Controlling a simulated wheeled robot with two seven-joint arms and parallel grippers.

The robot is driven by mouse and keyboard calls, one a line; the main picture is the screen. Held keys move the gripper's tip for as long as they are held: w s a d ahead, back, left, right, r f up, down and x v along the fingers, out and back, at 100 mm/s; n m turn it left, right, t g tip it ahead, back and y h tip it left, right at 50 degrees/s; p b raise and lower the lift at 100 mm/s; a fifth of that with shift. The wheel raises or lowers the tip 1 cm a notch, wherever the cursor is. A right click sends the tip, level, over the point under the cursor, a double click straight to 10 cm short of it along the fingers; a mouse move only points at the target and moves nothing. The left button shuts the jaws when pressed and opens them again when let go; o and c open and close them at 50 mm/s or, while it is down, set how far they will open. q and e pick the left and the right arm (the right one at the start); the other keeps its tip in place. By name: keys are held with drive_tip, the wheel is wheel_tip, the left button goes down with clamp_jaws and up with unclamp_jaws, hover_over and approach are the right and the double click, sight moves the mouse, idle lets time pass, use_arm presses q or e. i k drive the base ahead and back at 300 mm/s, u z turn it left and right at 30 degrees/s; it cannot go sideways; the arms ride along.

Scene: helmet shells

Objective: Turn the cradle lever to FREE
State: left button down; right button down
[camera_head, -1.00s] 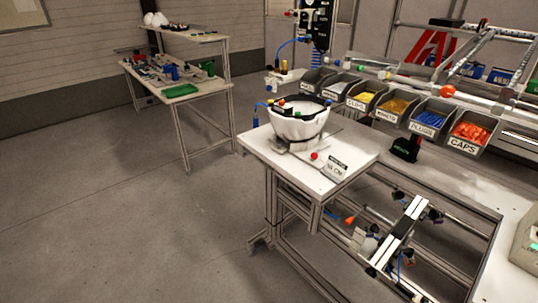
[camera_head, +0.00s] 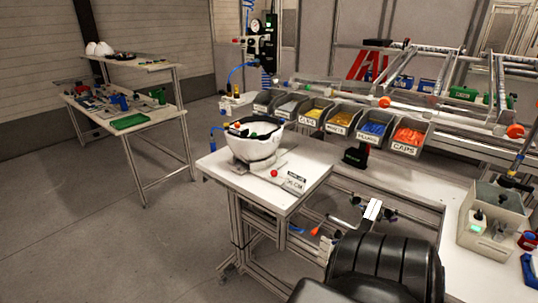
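A white helmet shell (camera_head: 254,146) sits upside down in its cradle near the left end of the white workbench. Dark fittings and small coloured parts show at its rim. A red ball knob (camera_head: 274,173), which looks like the cradle lever's end, sits just in front of the shell beside a small label plate (camera_head: 295,181). The plate's words are too small to read surely, so I cannot tell the lever's setting.
Open bins (camera_head: 363,129) of caps, plugs and other parts line the bench's back. A grey box (camera_head: 492,222) stands at the right. A second table (camera_head: 163,122) with a green tray stands at the far left. Open floor lies between the two tables.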

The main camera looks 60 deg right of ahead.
sight(273, 173)
drive_tip(key=k, duration=0.85)
drive_tip(key=z, duration=1.9)
drive_tip(key=i, duration=0.45)
drive_tip(key=u, duration=0.05)
